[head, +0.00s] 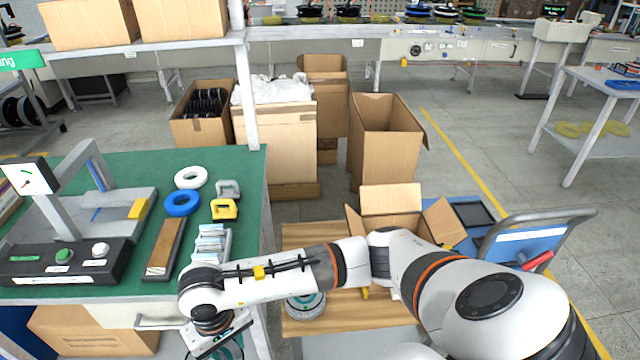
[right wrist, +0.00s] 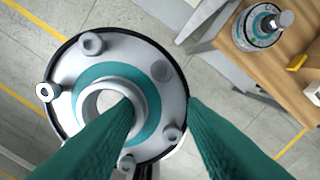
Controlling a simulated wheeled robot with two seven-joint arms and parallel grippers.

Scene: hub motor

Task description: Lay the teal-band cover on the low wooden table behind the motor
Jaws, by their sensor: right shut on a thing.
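The teal-band cover (right wrist: 88,72), a grey metal disc with a teal ring, a centre hole and several bosses, fills much of the right wrist view. My right gripper (right wrist: 160,104) is shut on it, one finger in the hole and the other at the rim. In the head view the right gripper is at the bottom left, mostly hidden under its wrist. The motor (right wrist: 258,27), with a teal top and upright shaft, stands on the low wooden table (right wrist: 284,88), apart from the held cover. In the head view my arm partly covers the motor (head: 305,306) and the wooden table (head: 300,236). My left gripper is out of view.
The green workbench (head: 130,162) at left carries a white ring (head: 190,178), a blue ring (head: 182,204) and a press. An open cardboard box (head: 390,200) is behind my arm. A blue cart (head: 530,248) stands at right. Bare floor lies farther right.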

